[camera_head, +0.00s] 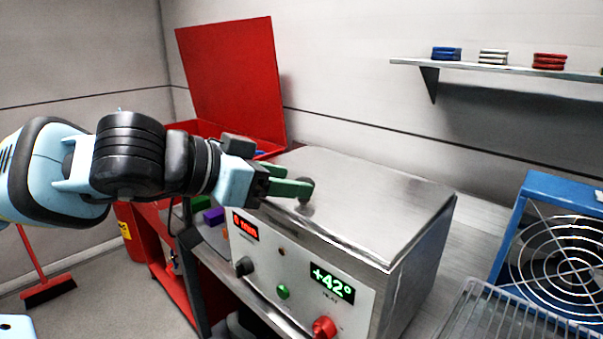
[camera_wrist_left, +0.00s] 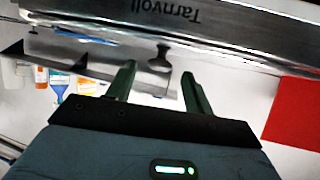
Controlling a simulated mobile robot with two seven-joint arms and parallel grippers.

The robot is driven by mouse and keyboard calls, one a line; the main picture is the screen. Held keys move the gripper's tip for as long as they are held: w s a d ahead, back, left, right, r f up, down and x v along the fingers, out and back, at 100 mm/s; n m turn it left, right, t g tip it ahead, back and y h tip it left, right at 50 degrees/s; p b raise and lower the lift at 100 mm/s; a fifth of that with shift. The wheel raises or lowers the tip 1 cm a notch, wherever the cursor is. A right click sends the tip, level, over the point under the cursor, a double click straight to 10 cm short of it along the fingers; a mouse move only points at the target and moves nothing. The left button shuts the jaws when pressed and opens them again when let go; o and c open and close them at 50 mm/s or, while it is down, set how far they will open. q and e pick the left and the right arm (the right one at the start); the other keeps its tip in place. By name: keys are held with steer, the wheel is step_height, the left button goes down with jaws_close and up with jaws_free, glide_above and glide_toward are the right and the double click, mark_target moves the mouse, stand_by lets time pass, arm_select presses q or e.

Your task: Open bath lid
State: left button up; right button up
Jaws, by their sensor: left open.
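The bath (camera_head: 300,262) is a steel box with a control panel showing red and green readouts. Its flat metal lid (camera_head: 375,200) lies shut on top. A dark round knob (camera_head: 305,183) stands near the lid's left edge. My left gripper (camera_head: 292,188) reaches in from the left, with its green fingers at the knob. In the left wrist view my left gripper (camera_wrist_left: 159,70) is open, and the knob (camera_wrist_left: 160,57) shows between and just beyond the fingertips. I cannot tell whether they touch it. My right gripper is not in view.
A red chest (camera_head: 232,75) with its lid raised stands behind my left arm. A blue-framed fan (camera_head: 560,245) and a wire rack (camera_head: 490,310) are at the right. A wall shelf (camera_head: 500,68) holds small coloured stacks. A broom (camera_head: 48,288) is on the floor.

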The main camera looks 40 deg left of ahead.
mark_target(304, 180)
arm_select(q)
steer(key=shift+p+x, duration=0.4)
steer(key=shift+x, duration=1.7)
steer(key=shift+f, duration=0.1)
jaws_close()
